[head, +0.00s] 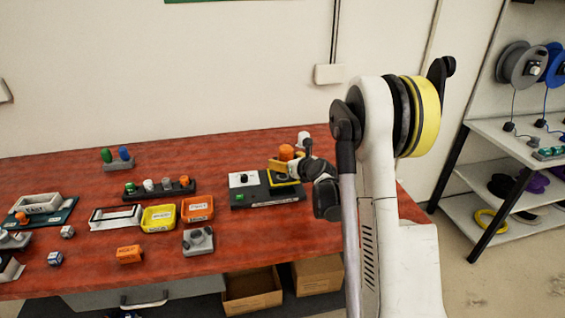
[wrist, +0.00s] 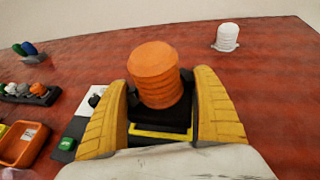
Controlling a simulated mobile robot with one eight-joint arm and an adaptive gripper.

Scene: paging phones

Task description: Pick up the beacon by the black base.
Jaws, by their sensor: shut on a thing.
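The beacon has an orange ribbed dome (wrist: 155,75) on a black base (wrist: 160,122). In the wrist view it stands upright between the two yellow fingers of my gripper (wrist: 163,112), which are shut on the black base. In the head view the orange dome (head: 287,152) shows at the right end of a dark panel, with my gripper (head: 285,168) at it. My gripper hides part of the base there. I cannot tell whether the base touches the yellow-edged spot beneath it.
The dark panel (head: 239,198) carries a white plate and a green button. A white beacon (wrist: 227,37) stands behind, to the right. Yellow (head: 159,218) and orange (head: 197,208) bins, a grey block (head: 198,241) and a rack of coloured caps (head: 160,188) lie to the left.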

